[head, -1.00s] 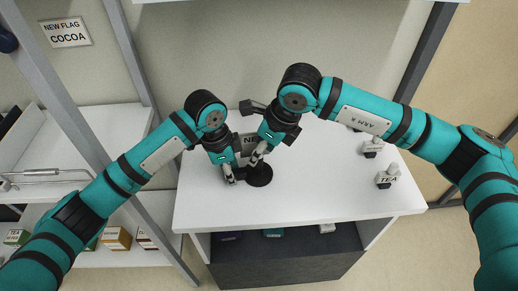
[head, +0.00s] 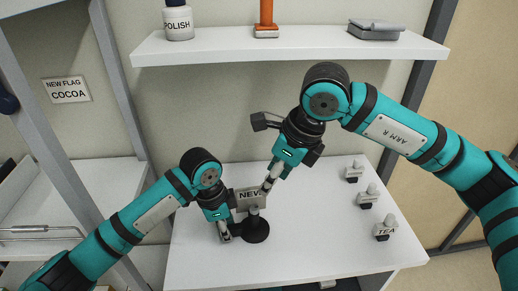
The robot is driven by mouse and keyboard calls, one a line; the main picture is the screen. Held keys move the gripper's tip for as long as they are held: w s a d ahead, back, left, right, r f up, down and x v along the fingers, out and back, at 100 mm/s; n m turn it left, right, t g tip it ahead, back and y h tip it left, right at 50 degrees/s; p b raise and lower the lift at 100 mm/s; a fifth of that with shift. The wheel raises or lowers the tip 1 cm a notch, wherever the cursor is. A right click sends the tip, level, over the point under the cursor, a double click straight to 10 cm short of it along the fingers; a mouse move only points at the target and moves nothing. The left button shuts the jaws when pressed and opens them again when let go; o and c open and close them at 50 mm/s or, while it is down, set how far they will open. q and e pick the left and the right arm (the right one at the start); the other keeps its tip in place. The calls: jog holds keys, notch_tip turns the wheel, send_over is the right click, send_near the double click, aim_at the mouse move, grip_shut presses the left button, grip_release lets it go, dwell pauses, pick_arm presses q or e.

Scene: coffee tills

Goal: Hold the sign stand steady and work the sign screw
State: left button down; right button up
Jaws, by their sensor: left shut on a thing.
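The sign stand has a round black base (head: 257,231) on the white counter and a short post. I cannot make out the sign screw.
A shelf (head: 300,53) above holds a POLISH bottle (head: 178,22), an orange-handled tool (head: 266,20) and a grey case (head: 375,30). A COCOA notice (head: 67,90) hangs left.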

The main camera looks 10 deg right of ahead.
pick_arm(q)
jog(key=c, duration=1)
grip_release()
jog(key=shift+c, duration=0.2)
notch_tip(320, 180, up, 12)
jog(key=a, duration=0.1)
jog(key=shift+a, duration=0.35)
jog(key=shift+s+f, duration=0.1)
jog(key=shift+s, duration=0.05)
